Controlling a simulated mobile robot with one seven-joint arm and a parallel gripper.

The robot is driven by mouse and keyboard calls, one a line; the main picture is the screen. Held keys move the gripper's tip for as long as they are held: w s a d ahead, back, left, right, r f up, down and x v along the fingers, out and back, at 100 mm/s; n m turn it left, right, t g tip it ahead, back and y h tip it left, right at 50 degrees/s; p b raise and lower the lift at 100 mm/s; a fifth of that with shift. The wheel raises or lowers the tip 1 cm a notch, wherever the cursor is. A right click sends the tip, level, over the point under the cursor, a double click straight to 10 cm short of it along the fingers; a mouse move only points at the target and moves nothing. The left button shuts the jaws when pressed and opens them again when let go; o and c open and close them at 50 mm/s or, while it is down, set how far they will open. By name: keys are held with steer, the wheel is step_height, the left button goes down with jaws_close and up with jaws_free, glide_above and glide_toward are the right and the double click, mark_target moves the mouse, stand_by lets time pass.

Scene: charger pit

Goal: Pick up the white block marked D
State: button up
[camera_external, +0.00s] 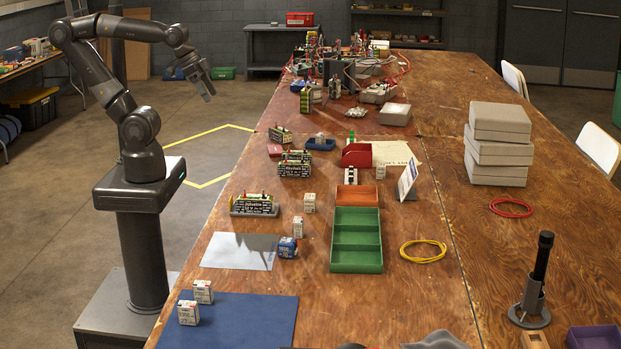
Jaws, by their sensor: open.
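Several small white blocks with printed sides are on the table, and I cannot read a D on any of them. Two are on the blue mat (251,318) at the front left: one white block (203,292) and a nearer white block (188,313). Another white block (298,227) and a white block (310,203) stand left of the green tray (357,268). A further white block (380,172) is beside the red bin. My gripper (208,97) is open and empty, raised over the floor left of the table, far from all these blocks.
A blue-and-white block (287,247) sits by a pale sheet (239,252). Dark printed units (254,205) stand along the left edge. An orange tray (357,196), red bin (357,156) and upright card (408,180) are mid-table. Grey boxes (498,145) are stacked at right.

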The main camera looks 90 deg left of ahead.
steer(key=w+a+r, duration=0.1)
steer(key=w+r, duration=0.1)
steer(key=w, duration=0.6)
steer(key=w+a+r, duration=0.2)
steer(key=w, duration=0.6)
steer(key=g, duration=0.1)
glide_above(380, 165)
steer(key=s, duration=0.4)
step_height(380, 165, down, 28)
steer(key=shift+m, duration=0.4)
steer(key=x, duration=0.5)
steer(key=shift+a+f, duration=0.35)
steer(key=shift+x, duration=2.85)
steer(key=shift+w+d, duration=0.15)
steer(key=c, duration=1.1)
steer(key=shift+o, duration=0.2)
steer(key=shift+r, duration=0.1)
